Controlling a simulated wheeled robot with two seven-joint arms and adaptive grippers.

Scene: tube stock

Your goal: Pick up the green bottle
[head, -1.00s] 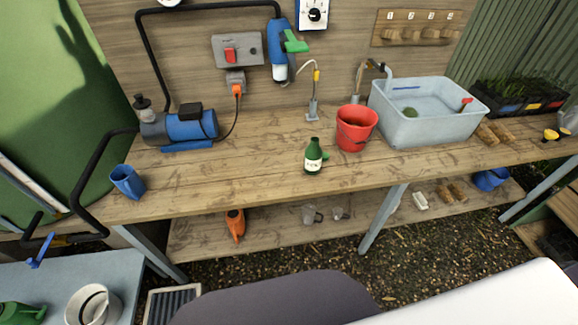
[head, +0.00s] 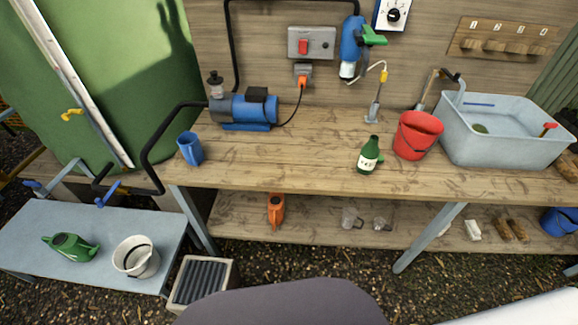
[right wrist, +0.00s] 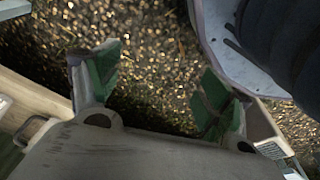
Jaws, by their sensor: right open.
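The green bottle (head: 370,156) stands upright near the front edge of the wooden workbench (head: 310,165) in the head view. It has a white label and a dark cap. Something small and green shows just behind it on the right. My right gripper (right wrist: 160,85) shows only in the right wrist view. Its two green-padded fingers are spread wide with nothing between them, above gravelly ground, away from the bottle. My left gripper is in no view.
A red bucket (head: 417,136) stands right of the bottle, with a grey sink (head: 500,148) beyond. A blue cup (head: 190,149) and blue pump (head: 245,110) are to the left. The bench between cup and bottle is clear.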

